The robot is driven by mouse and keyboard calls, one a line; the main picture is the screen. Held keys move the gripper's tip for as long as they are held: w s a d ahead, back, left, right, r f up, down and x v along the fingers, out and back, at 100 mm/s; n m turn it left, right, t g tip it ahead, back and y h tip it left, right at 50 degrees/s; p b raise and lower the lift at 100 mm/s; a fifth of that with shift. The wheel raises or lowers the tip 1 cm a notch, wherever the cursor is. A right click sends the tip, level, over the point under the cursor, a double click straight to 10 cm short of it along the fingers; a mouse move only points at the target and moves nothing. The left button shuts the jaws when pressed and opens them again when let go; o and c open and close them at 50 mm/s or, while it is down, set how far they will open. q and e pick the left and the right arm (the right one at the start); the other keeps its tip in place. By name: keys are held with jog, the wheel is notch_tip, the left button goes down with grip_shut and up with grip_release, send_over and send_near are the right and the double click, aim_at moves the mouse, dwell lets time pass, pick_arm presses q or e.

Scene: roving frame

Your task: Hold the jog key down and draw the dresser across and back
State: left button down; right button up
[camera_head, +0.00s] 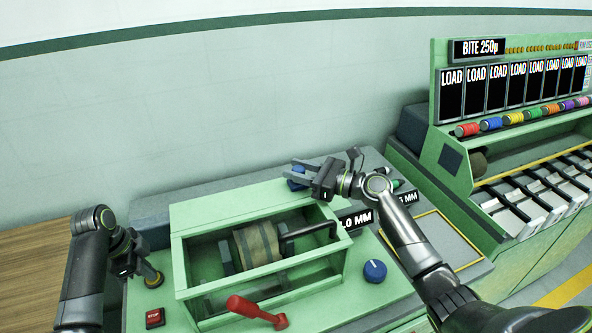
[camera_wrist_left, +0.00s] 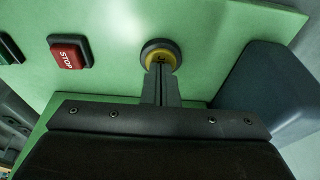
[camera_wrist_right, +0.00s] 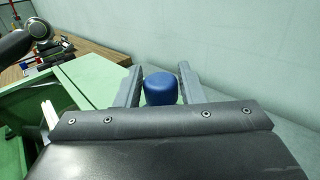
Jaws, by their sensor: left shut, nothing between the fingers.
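The round key with a yellow rim and dark collar (camera_wrist_left: 160,52) is on the green panel, beside the red STOP button (camera_wrist_left: 68,55). I take it for the jog key. My left gripper (camera_head: 147,275) is shut and empty, its tips (camera_wrist_left: 161,70) over the key and seemingly against it; how far it is pressed I cannot tell. My right gripper (camera_head: 297,170) is open, its fingers on either side of a blue knob (camera_wrist_right: 161,89) behind the green housing; contact is not clear. The knob also shows in the head view (camera_head: 297,180). It may be the dresser's handle.
The open green housing (camera_head: 185,245) holds a banded wheel (camera_head: 257,246) on a shaft. A green cabinet with LOAD displays (camera_head: 475,92) stands at right; a wooden bench (camera_head: 35,262) is at left.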

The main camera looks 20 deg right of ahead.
grip_shut()
jog(key=shift+a, duration=2)
jog(key=shift+f, duration=0.1)
jog(key=shift+d, duration=0.1)
jog(key=shift+o, duration=2.1)
grip_release()
jog(key=shift+d, duration=0.1)
jog(key=v, duration=1.2)
